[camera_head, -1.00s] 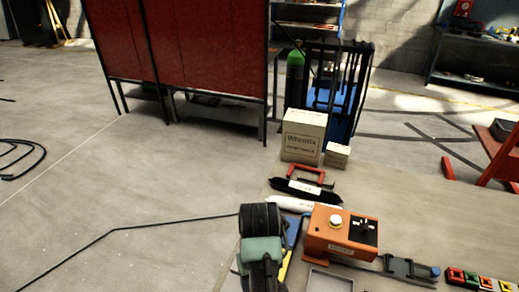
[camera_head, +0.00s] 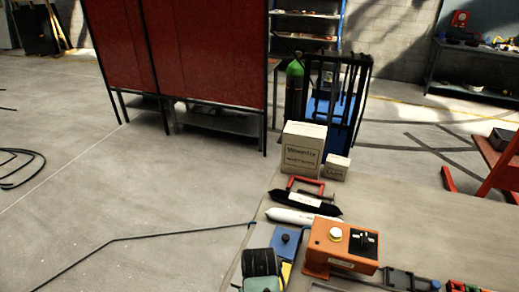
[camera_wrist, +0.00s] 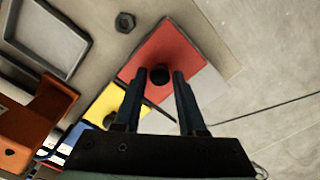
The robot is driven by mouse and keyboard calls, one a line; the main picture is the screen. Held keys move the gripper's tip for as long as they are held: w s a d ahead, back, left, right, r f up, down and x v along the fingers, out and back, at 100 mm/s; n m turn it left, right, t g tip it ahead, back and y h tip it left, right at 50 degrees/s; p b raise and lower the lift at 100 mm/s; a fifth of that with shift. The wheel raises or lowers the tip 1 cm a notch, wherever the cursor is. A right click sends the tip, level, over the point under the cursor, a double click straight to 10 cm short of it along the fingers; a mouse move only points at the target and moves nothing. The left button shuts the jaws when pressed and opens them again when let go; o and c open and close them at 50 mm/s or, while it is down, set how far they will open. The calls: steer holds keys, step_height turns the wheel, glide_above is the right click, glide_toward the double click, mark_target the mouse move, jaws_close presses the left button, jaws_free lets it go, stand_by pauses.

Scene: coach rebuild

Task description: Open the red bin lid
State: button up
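The red lid (camera_wrist: 172,50) is a flat red square with a round black knob (camera_wrist: 160,75), seen in the wrist view. My gripper (camera_wrist: 159,84) is open, its two dark fingers on either side of the knob with gaps showing; I cannot tell its height over the lid. The yellow lid (camera_wrist: 106,104) lies beside the red one, partly hidden by my left finger. In the head view my arm covers the red lid; the blue lid (camera_head: 286,243) with a dark knob and a strip of the yellow lid (camera_head: 287,271) show past it.
An orange control box (camera_head: 341,246) stands right of the lids. A grey tray (camera_wrist: 47,35) and a dark hex nut (camera_wrist: 125,22) lie near the red lid. White (camera_head: 303,216) and black (camera_head: 305,203) pouches and cartons (camera_head: 303,148) are farther back. Floor is open to the left.

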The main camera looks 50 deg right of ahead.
jaws_close()
stand_by(1.1)
